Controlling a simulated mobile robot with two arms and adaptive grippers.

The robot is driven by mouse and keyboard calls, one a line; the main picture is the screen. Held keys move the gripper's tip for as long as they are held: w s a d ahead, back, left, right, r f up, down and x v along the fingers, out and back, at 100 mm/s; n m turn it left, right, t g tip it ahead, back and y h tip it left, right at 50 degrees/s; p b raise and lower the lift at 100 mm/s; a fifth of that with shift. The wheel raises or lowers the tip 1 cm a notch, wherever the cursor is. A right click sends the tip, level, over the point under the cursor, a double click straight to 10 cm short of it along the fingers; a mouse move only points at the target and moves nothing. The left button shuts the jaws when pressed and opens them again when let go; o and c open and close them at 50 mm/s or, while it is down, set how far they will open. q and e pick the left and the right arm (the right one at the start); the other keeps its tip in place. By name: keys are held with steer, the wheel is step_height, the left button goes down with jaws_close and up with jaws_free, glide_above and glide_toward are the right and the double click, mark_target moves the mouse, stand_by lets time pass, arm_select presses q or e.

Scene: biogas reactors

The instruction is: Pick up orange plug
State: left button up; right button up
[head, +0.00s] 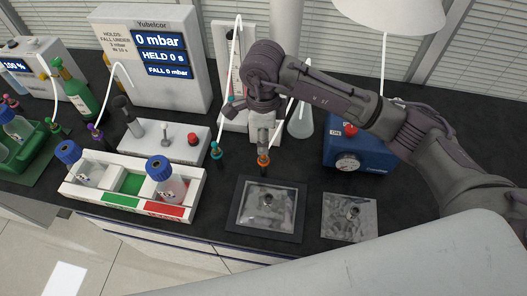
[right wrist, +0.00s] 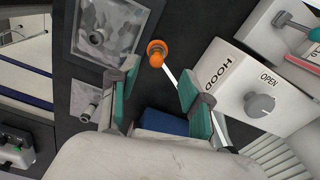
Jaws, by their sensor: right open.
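The orange plug (head: 263,160) stands upright on the black bench, just behind the dark-framed plate. In the right wrist view the orange plug (right wrist: 156,52) is seen from above, with a white tube running from it. My right gripper (head: 262,138) is above the plug, pointing down. In the right wrist view my right gripper (right wrist: 158,74) is open, with its teal-padded fingers apart. The plug shows between and just beyond the fingertips, and nothing is held. My left gripper is not in view.
A teal plug (head: 216,151) stands left of the orange one. A blue pump box (head: 352,152) is to the right. The framed plate (head: 243,235) and a grey plate (head: 349,231) lie in front. A white rack (head: 85,206) with blue-capped bottles and a grey valve box (head: 150,143) are left.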

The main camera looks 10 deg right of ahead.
steer(key=f+p, duration=0.2)
steer(key=shift+s+f, duration=0.3)
step_height(320, 180, down, 2)
steer(key=shift+f+p, duration=0.1)
steer(key=shift+p, duration=0.35)
steer(key=shift+f, duration=0.25)
steer(key=shift+w, duration=0.1)
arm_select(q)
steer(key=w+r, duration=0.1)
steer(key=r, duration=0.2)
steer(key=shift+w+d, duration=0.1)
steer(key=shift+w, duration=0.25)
arm_select(e)
jaws_close()
